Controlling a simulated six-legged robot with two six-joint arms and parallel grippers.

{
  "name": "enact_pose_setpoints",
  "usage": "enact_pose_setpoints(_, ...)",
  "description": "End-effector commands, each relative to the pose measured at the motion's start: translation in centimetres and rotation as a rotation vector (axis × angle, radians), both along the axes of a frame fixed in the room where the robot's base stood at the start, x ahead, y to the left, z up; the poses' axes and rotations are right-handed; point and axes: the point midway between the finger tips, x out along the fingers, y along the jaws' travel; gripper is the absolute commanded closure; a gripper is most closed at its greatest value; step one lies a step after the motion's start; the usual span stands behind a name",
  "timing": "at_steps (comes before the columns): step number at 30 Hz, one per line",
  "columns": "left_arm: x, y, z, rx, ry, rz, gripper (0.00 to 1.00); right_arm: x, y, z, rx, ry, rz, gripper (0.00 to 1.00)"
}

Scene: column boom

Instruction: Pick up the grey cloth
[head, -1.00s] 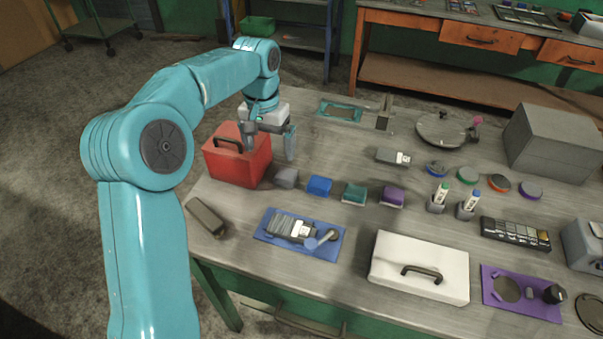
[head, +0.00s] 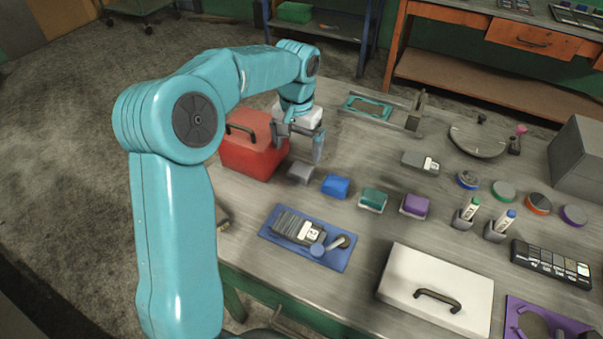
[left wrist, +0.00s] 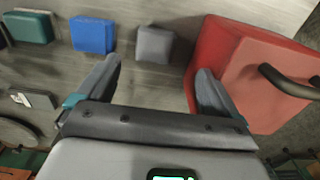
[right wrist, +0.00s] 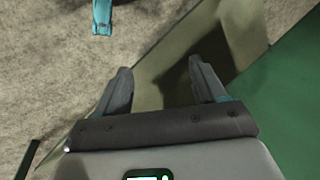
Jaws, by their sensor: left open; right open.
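The grey cloth (head: 301,172) is a small folded block on the table, right of the red box and left of the blue cloth. It also shows in the left wrist view (left wrist: 155,44), beyond and between the fingertips. My left gripper (head: 297,146) is open and empty, above the table just behind the grey cloth, close to the red box. In the left wrist view its fingers (left wrist: 158,70) stand apart with nothing between them. My right gripper (right wrist: 163,75) is open and empty, over floor and a green surface, away from the tabletop objects.
The red box (head: 252,155) with a black handle stands close left of the grey cloth. Blue (head: 336,186), teal (head: 373,199) and purple (head: 415,206) cloths continue the row to the right. A blue mat (head: 340,262) with tools and a white case (head: 432,285) lie in front.

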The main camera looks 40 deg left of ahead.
Motion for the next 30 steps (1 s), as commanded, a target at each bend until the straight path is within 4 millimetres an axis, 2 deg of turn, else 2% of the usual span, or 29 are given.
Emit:
enact_pose_setpoints(1, 0.0, -0.2, -1.2, -0.007, 0.007, -0.001, 0.04, 0.0, 0.0, -0.1, 0.000, 0.000, 0.000, 0.30)
enact_pose_setpoints(8, 0.1, -0.5, -3.6, -0.014, 0.018, -0.001, 0.04, 0.0, 0.0, -0.2, 0.000, 0.000, 0.000, 0.30)
enact_pose_setpoints(15, 0.5, -0.6, -7.0, -0.009, 0.011, -0.003, 0.04, 0.0, 0.0, -0.2, 0.000, 0.000, 0.000, 0.30)
enact_pose_setpoints(24, 0.6, -0.6, -7.3, -0.006, 0.006, -0.004, 0.04, 0.0, 0.0, -0.1, 0.000, 0.000, 0.000, 0.30)
enact_pose_setpoints(26, 0.6, -0.6, -7.3, -0.006, 0.005, -0.004, 0.24, 0.0, 0.0, -0.1, 0.000, 0.000, 0.000, 0.30)
enact_pose_setpoints(27, 0.6, -0.6, -7.3, -0.006, 0.005, -0.004, 0.37, 0.0, 0.0, -0.1, 0.000, 0.000, 0.000, 0.30)
enact_pose_setpoints(30, 0.6, -0.6, -7.3, -0.006, 0.005, -0.004, 0.65, 0.0, 0.0, -0.1, 0.000, 0.000, 0.000, 0.30)
